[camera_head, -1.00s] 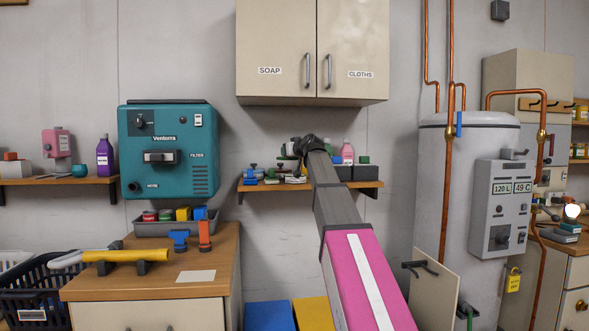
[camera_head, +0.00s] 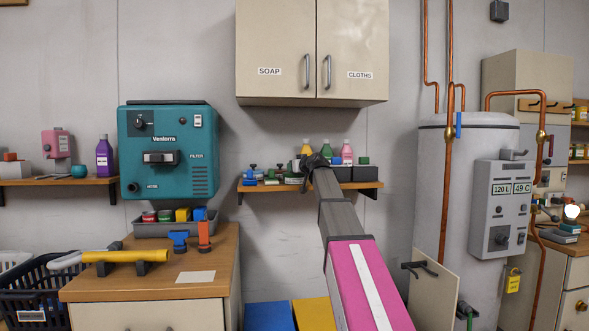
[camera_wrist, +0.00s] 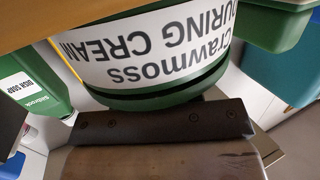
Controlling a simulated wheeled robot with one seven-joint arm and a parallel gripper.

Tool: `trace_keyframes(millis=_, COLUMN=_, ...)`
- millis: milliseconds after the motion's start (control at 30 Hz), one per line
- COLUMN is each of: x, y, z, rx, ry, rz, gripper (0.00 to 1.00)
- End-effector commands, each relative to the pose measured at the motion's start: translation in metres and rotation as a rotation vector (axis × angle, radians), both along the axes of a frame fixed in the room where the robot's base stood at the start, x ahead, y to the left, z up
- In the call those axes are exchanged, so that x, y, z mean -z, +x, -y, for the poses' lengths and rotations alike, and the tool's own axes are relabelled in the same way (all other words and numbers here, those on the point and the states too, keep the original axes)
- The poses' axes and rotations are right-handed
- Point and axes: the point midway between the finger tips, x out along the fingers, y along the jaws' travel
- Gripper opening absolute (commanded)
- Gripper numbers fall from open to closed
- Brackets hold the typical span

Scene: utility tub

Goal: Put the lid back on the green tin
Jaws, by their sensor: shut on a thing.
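The green tin, with a white scouring cream label, fills the upper middle of the wrist view (camera_wrist: 150,45), its print upside down there. In the head view it is small and partly hidden on the middle shelf, by my gripper (camera_head: 312,165). My gripper is shut on the green lid (camera_wrist: 155,100), which shows as a dark-edged green band against the tin's end. One dark finger crosses below it in the wrist view. I cannot tell whether the lid is seated or only close. In the head view my wrist hides most of the lid.
The wooden shelf (camera_head: 272,187) is crowded. Coloured bottles (camera_head: 326,148) stand behind my gripper, with a dark box (camera_head: 366,173) to the right and small blue-knobbed items (camera_head: 253,173) to the left. A wall cupboard (camera_head: 312,50) hangs above. A green soap bottle (camera_wrist: 35,90) is close by.

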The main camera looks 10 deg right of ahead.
Motion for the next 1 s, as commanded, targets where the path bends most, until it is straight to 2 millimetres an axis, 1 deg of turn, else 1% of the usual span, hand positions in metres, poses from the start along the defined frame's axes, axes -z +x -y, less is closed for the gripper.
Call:
trace_keyframes(millis=100, x=0.003, y=0.000, z=0.000, rx=0.000, ry=0.001, rz=0.000, gripper=0.09)
trace_keyframes(millis=133, x=0.003, y=0.000, z=0.000, rx=0.000, ry=0.001, rz=0.000, gripper=0.39)
trace_keyframes(millis=200, x=0.002, y=0.000, z=0.000, rx=0.000, ry=0.000, rz=0.000, gripper=0.58)
trace_keyframes(millis=467, x=0.002, y=0.000, z=0.000, rx=0.000, ry=0.000, rz=0.000, gripper=0.58)
trace_keyframes(millis=567, x=-0.001, y=-0.001, z=0.000, rx=0.000, ry=0.000, rz=0.000, gripper=0.58)
trace_keyframes(millis=667, x=-0.001, y=-0.013, z=0.005, rx=0.000, ry=0.000, rz=0.000, gripper=0.58)
trace_keyframes(millis=767, x=-0.004, y=-0.030, z=0.011, rx=0.001, ry=0.000, rz=0.001, gripper=0.58)
trace_keyframes(millis=1000, x=-0.011, y=-0.074, z=0.029, rx=0.001, ry=0.000, rz=0.001, gripper=0.58)
